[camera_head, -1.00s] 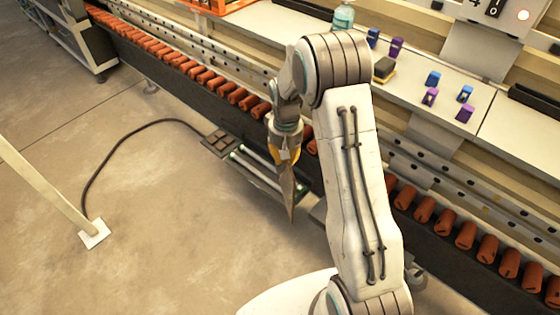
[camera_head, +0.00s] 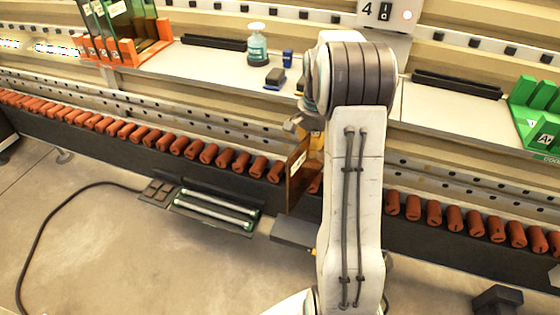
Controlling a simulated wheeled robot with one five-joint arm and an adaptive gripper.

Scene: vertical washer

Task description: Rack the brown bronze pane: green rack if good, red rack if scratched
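The brown bronze pane (camera_head: 295,178) hangs upright in front of the roller line, left of my arm, with a small pale label near its top edge. My gripper (camera_head: 316,143) is at the pane's upper right, mostly hidden behind my arm; a bit of yellow finger shows and it appears shut on the pane. Whether the pane is scratched cannot be told from here. The red-orange rack (camera_head: 127,52) stands on the shelf at upper left with several panes in it. The green rack (camera_head: 540,125) is at the right edge, partly cut off.
A row of brown rollers (camera_head: 225,158) runs across the view. A soap bottle (camera_head: 257,45), a sponge (camera_head: 275,77) and a blue clip (camera_head: 287,58) sit on the shelf (camera_head: 200,62). A panel (camera_head: 384,13) showing 4 is above. Black strips lie on the shelf.

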